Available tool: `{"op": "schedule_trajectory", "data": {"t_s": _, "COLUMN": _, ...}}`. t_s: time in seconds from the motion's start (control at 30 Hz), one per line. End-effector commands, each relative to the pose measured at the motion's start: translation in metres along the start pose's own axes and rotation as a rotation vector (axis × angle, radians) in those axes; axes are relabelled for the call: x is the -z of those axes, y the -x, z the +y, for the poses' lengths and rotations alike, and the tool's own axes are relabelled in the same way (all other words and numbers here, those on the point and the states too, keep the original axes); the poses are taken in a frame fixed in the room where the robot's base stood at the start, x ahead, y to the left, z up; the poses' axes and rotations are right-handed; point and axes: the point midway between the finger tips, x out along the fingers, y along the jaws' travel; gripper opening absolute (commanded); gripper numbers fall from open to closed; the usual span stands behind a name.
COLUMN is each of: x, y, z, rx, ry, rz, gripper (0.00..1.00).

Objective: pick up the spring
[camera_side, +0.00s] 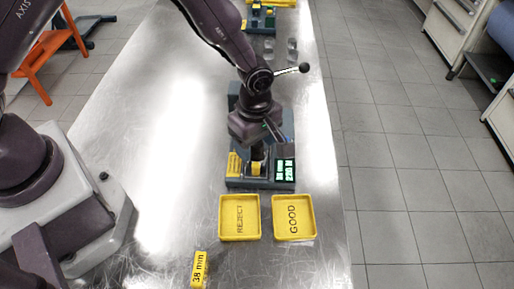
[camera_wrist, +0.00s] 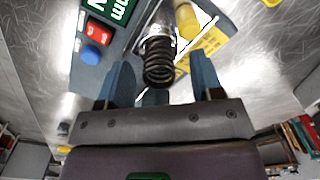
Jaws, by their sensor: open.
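The spring (camera_wrist: 158,70) is a dark metal coil in the wrist view, its coiled end towards the camera and its far end at a silver cylindrical part of the tester. My gripper (camera_wrist: 161,66) is open, with one blue-grey finger on each side of the spring and visible gaps between. I cannot tell from this view how far the fingers reach along it. In the side view my wrist hangs over the tester (camera_side: 233,183), and the spring cannot be made out there.
The tester has a lit green display (camera_side: 285,170), and red (camera_wrist: 98,33) and blue (camera_wrist: 89,53) buttons. Yellow REJECT (camera_side: 240,236) and GOOD (camera_side: 294,237) trays stand in front of it. A yellow 38 mm block (camera_side: 199,269) lies nearer. The metal bench is clear on the left.

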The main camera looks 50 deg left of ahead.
Motion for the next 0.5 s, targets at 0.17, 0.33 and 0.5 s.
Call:
{"op": "schedule_trajectory", "data": {"t_s": 0.17, "x": -0.0001, "y": -0.0080, "z": 0.0003, "rx": -0.002, "ry": -0.001, "rz": -0.001, "gripper": 0.60}}
{"op": "schedule_trajectory", "data": {"t_s": 0.33, "x": -0.0002, "y": -0.0075, "z": 0.0003, "rx": -0.002, "ry": -0.001, "rz": -0.001, "gripper": 0.56}}
{"op": "schedule_trajectory", "data": {"t_s": 0.5, "x": -0.0002, "y": -0.0074, "z": 0.0003, "rx": -0.001, "ry": -0.001, "rz": -0.001, "gripper": 0.17}}
